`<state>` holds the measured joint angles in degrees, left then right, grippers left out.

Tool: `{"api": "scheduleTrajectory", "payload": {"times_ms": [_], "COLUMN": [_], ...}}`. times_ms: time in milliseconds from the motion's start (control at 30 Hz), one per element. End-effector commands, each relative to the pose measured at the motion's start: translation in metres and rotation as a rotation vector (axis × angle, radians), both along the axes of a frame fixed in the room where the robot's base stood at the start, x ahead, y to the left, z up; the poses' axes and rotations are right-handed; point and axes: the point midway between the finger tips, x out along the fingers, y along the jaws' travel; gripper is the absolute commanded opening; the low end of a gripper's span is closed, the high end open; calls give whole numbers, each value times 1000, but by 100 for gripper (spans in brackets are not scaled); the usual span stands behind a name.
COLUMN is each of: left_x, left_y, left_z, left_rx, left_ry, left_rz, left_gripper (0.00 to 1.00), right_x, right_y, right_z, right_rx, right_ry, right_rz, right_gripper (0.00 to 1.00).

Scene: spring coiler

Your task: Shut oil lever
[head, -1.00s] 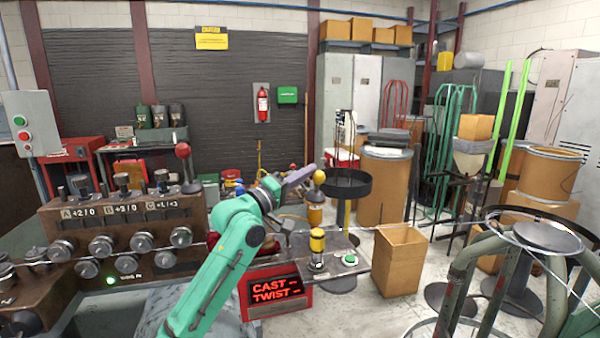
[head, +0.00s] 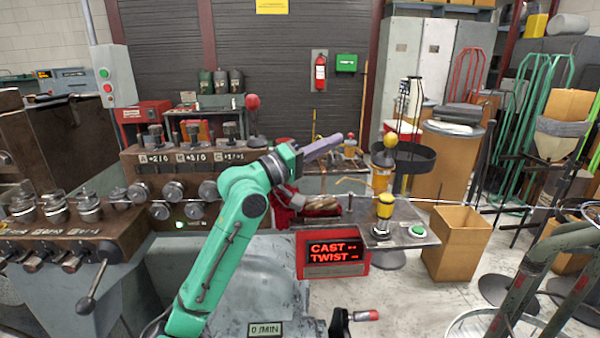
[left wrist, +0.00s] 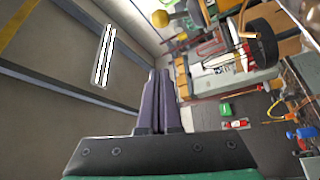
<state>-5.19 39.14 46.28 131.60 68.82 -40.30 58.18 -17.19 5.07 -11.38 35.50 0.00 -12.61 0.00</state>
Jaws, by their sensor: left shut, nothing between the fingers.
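No label in view marks the oil lever, so I cannot tell which handle it is. My right gripper is not in view.
The brown machine (head: 150,178) with several knobs fills the left. A cardboard box (head: 457,245) stands at right. Floor between box and display is partly clear.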

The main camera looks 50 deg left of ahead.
Motion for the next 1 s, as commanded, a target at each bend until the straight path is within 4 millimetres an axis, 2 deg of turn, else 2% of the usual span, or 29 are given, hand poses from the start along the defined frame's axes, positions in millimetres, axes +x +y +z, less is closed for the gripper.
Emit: {"api": "scheduleTrajectory", "payload": {"times_ms": [33, 100, 200, 333, 567, 1000], "left_x": [-12, -29, -49, -67, -73, -73], "left_y": [3, 5, 8, 11, 11, 11], "left_z": [-11, -15, -19, -22, -21, -21], "left_rx": [-2, -2, 0, -2, 0, 0], "left_ry": [0, -2, -1, -2, 0, 0], "left_rz": [3, 3, 3, 2, 0, 1], "left_gripper": [0, 0, 0, 0, 0, 0], "right_x": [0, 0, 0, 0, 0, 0], "right_y": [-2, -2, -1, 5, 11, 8], "right_z": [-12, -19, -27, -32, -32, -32], "right_rx": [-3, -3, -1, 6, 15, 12], "right_ry": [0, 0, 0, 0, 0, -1], "right_rz": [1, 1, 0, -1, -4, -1], "right_gripper": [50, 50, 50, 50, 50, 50]}}
